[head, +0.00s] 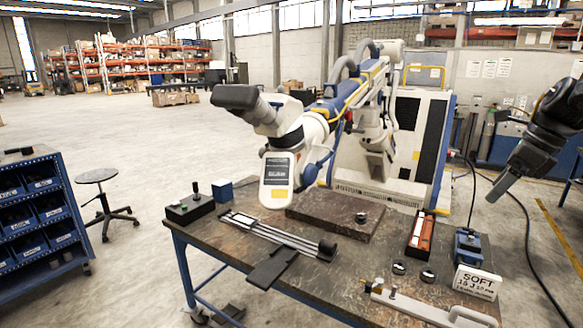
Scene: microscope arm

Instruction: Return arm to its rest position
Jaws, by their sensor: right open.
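A white and blue jointed arm (352,92) with yellow stripes and grey hoses reaches left over the workbench. At its end is a microscope head (285,135) with a dark eyepiece part (235,97) pointing left and a white front plate (278,178) low over the bench. My right gripper (500,190) is dark and comes in from the right edge, pointing down and left. It is open and apart from the white arm, with nothing visible in it. My left gripper is not in view.
The workbench (330,270) holds a dark plate (335,212), a rail tool (285,237), an orange tray (420,235), a blue vise (467,245) and a white sign (478,283). A blue bin rack (40,215) and stool (100,180) stand left. A black cable (527,235) hangs right.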

